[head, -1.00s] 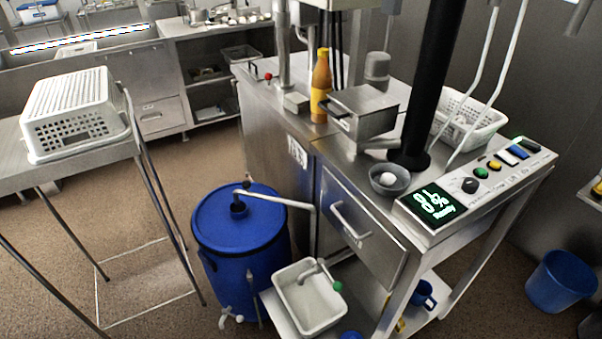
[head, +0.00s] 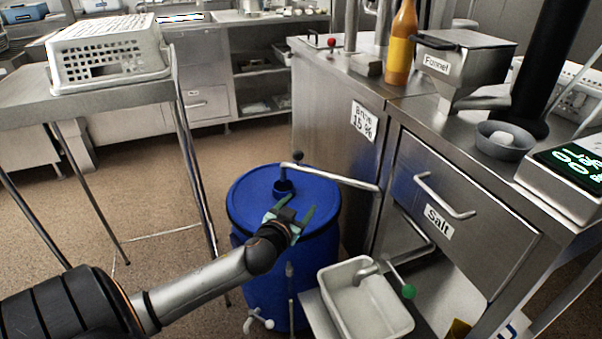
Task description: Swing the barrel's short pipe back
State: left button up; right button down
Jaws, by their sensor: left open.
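The blue barrel (head: 322,250) stands on the floor left of the steel cabinet. A short grey pipe (head: 335,177) runs over its lid from near the dark centre fitting (head: 283,187) to the right, ending in a downward bend close to the cabinet. A black knob (head: 298,156) sits near the pipe's left end. My left gripper (head: 291,212) is open and empty, over the near part of the lid. It is in front of the pipe in the picture and appears apart from it. My arm hides part of the barrel's front. My right gripper is not in view.
A white basin (head: 345,320) with a green-knobbed tap stands right of the barrel. The cabinet has a salt drawer (head: 455,205) with a protruding handle. A steel table (head: 110,95) with an upturned white perforated basket (head: 105,58) is at left. Floor between is clear.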

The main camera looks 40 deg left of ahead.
pick_arm(q)
jog(key=w+a+r+n+t+y+b, duration=0.2)
jog(key=w+a+r+y+b, duration=0.15)
jog(key=a+r, duration=0.2)
jog(key=b+x, duration=0.3)
jog(key=x, duration=0.8)
jog(key=shift+w+a+f, duration=0.25)
jog(key=shift+w+f, duration=0.05)
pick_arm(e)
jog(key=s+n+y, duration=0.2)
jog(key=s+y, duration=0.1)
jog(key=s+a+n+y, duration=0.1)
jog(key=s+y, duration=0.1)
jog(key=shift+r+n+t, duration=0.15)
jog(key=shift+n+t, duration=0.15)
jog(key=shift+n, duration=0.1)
pick_arm(q)
jog(key=shift+h, duration=0.25)
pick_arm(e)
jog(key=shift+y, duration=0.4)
pick_arm(q)
grip_shut()
